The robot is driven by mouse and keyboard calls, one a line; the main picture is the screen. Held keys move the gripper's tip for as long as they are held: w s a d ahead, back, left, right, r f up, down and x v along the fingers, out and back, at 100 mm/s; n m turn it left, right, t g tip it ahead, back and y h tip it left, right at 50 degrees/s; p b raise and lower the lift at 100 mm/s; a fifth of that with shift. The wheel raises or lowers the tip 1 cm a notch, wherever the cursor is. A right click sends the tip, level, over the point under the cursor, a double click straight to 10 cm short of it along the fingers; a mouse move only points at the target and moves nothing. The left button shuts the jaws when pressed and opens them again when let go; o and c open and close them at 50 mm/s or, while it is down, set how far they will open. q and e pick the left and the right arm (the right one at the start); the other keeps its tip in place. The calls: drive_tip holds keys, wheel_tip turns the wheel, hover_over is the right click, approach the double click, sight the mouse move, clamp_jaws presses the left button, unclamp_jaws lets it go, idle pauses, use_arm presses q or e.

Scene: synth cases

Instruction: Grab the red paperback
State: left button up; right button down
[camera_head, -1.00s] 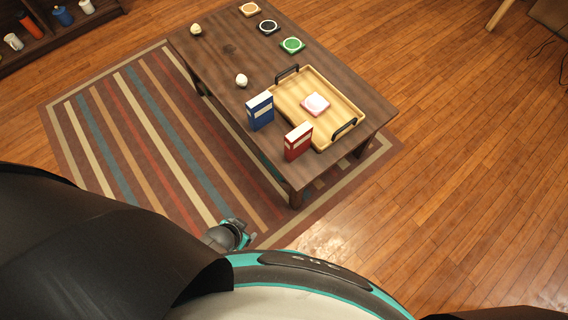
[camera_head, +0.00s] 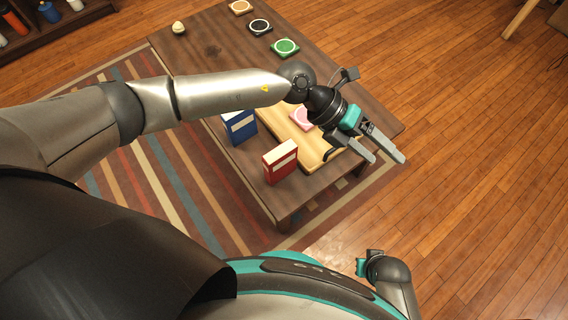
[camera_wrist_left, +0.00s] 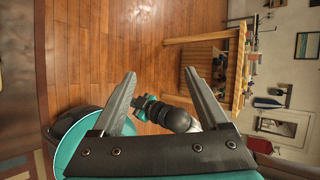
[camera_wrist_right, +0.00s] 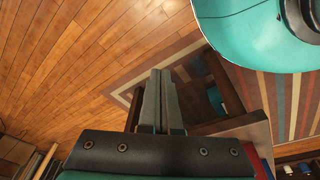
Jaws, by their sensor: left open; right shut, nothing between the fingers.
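The red paperback (camera_head: 280,162) stands upright near the front corner of the dark wooden table, beside the tray, in the head view. My left gripper (camera_head: 388,160) is open and empty. It appears to the right of the red paperback, over the table's right edge and clear of the book. In the left wrist view its two fingers (camera_wrist_left: 160,75) are spread with nothing between them. My right gripper (camera_wrist_right: 160,75) is shut and empty in the right wrist view. The head view shows part of my right arm low at the right, away from the book.
A blue book (camera_head: 240,126) stands left of the red one. The wooden tray (camera_head: 312,157) holds a pink-and-white coaster (camera_head: 303,118) and is partly hidden by my left arm. Green (camera_head: 285,47), black (camera_head: 260,26) and orange (camera_head: 240,7) coasters lie at the back. Floor at right is clear.

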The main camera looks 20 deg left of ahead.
use_arm(q)
drive_tip(key=w+a+f+m+y, duration=0.25)
drive_tip(key=a+f+y, duration=0.3)
drive_tip(key=a, duration=0.45)
drive_tip(key=m+t+y+b, duration=0.1)
drive_tip(key=y, duration=0.5)
hover_over(281, 150)
drive_tip(key=shift+h, duration=0.25)
wheel_tip(281, 150, down, 10)
drive_tip(key=b, duration=0.4)
drive_tip(key=shift+r, duration=0.25)
drive_tip(key=shift+f+b, duration=0.4)
drive_tip(key=shift+f, duration=0.45)
wheel_tip(281, 150, down, 4)
drive_tip(key=shift+s+r+b, duration=0.1)
drive_tip(key=shift+r+b, duration=0.15)
drive_tip(key=shift+b, duration=0.9)
drive_tip(key=shift+f, duration=0.55)
use_arm(e)
drive_tip(key=w+r+t, duration=0.1)
drive_tip(key=w+r, duration=0.1)
drive_tip(key=r, duration=0.5)
drive_tip(key=w+a+r+t, duration=0.1)
drive_tip(key=w+r, duration=0.2)
drive_tip(key=r, duration=0.5)
drive_tip(key=shift+w+a+y, duration=0.15)
drive_tip(key=shift+a+y, duration=0.05)
drive_tip(key=shift+y, duration=0.1)
drive_tip(key=shift+r, duration=0.1)
